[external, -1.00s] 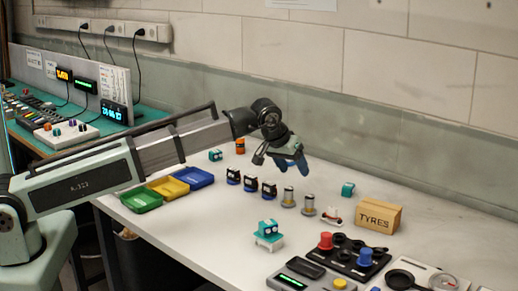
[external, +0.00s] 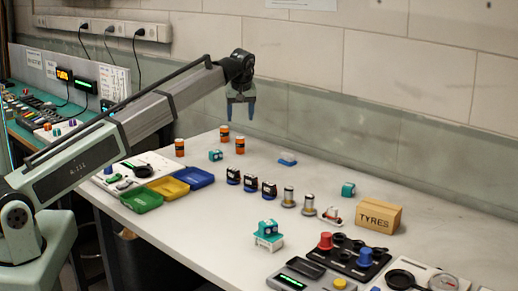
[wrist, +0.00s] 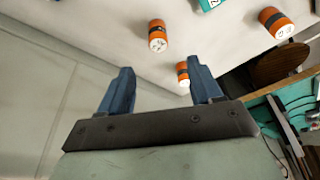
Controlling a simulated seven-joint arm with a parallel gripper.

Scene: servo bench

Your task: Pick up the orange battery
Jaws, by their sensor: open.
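Several orange cylinders with dark bands, batteries by their look, stand on the white bench: one on the left (external: 180,147), one at the back (external: 224,135) and one just right of it (external: 240,145). The wrist view shows three as well: one at upper middle (wrist: 157,36), one at upper right (wrist: 277,22) and one partly behind the right finger (wrist: 183,73). My gripper (external: 242,112) is open and empty, its blue fingers pointing down above the back pair. The fingers also show in the wrist view (wrist: 160,78).
A teal block (external: 215,155) stands close to the batteries. Black-and-blue servos (external: 250,184) are in front, beside green, yellow and blue trays (external: 200,177). A blue item (external: 288,158) lies to the right. The wall is close behind.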

